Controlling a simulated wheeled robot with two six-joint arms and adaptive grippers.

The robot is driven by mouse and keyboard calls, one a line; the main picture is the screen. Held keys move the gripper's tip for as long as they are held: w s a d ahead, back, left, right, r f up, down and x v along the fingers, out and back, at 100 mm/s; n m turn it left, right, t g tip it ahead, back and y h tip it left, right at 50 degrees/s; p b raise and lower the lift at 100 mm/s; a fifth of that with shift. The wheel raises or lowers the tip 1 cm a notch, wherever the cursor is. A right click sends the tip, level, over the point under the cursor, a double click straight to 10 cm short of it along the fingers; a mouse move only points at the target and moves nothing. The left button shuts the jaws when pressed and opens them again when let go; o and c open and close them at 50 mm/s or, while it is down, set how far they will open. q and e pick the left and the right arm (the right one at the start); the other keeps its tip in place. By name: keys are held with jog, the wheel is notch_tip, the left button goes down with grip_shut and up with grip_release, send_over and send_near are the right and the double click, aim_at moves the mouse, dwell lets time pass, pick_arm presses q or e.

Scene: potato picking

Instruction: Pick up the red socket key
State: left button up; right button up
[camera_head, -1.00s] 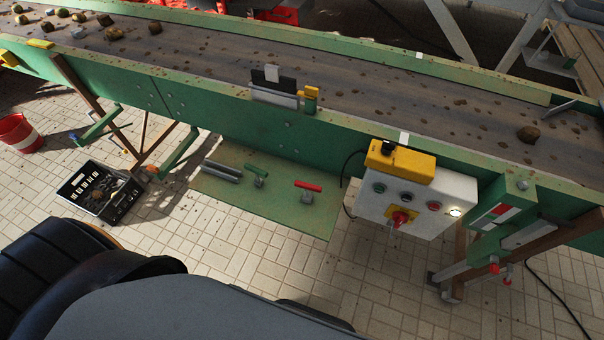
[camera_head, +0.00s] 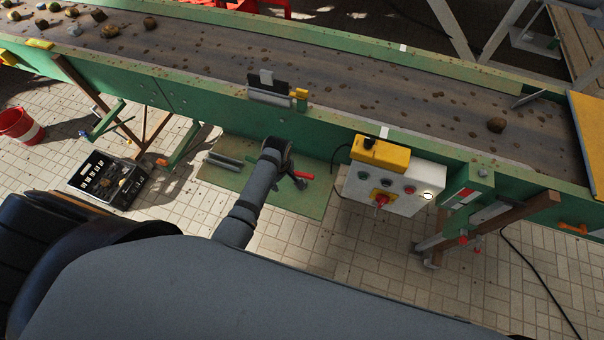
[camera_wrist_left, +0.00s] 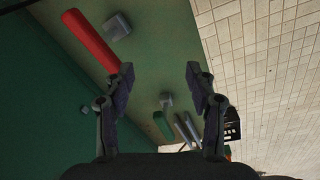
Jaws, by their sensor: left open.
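The red socket key (camera_head: 304,175) lies on the green lower shelf (camera_head: 318,198) under the conveyor, partly hidden by my left gripper in the head view. In the left wrist view the red socket key (camera_wrist_left: 91,40) is a long red bar at upper left, beyond the left fingertip. My left gripper (camera_head: 296,180) is above the shelf beside the key. In the wrist view the left gripper (camera_wrist_left: 160,72) has its fingers spread with nothing between them. A grey block (camera_wrist_left: 117,27) is close beside the key. My right gripper is not in view.
A green bar (camera_wrist_left: 163,125), another grey block (camera_wrist_left: 167,100) and grey tubes (camera_head: 226,161) lie on the same shelf. The green conveyor side (camera_head: 215,108) rises behind it. A white control box (camera_head: 387,190) hangs to the right. A black crate (camera_head: 108,180) stands on the floor at left.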

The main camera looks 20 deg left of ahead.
aim_at(301, 174)
pick_arm(q)
jog(key=w+d+r+n, duration=0.1)
jog(key=w+d+n, duration=0.2)
jog(key=w+d+r+n, duration=0.1)
jog(key=w+n, duration=0.1)
jog(key=shift+d+r+g, duration=0.25)
jog(key=shift+r+g, duration=0.05)
jog(key=shift+g, duration=0.1)
jog(key=shift+w+d+f+n, duration=0.1)
jog(key=shift+w+d+n, duration=0.15)
jog(key=shift+d+n, duration=0.1)
notch_tip(301, 174, down, 5)
jog(key=b, duration=0.5)
jog(key=shift+f, duration=0.15)
jog(key=f+b, duration=0.2)
jog(key=b, duration=0.1)
jog(key=f+b, duration=0.3)
jog(key=b, duration=0.1)
jog(key=shift+w+f, duration=0.2)
jog(key=shift+f, duration=0.05)
jog(key=shift+r, duration=0.2)
grip_shut()
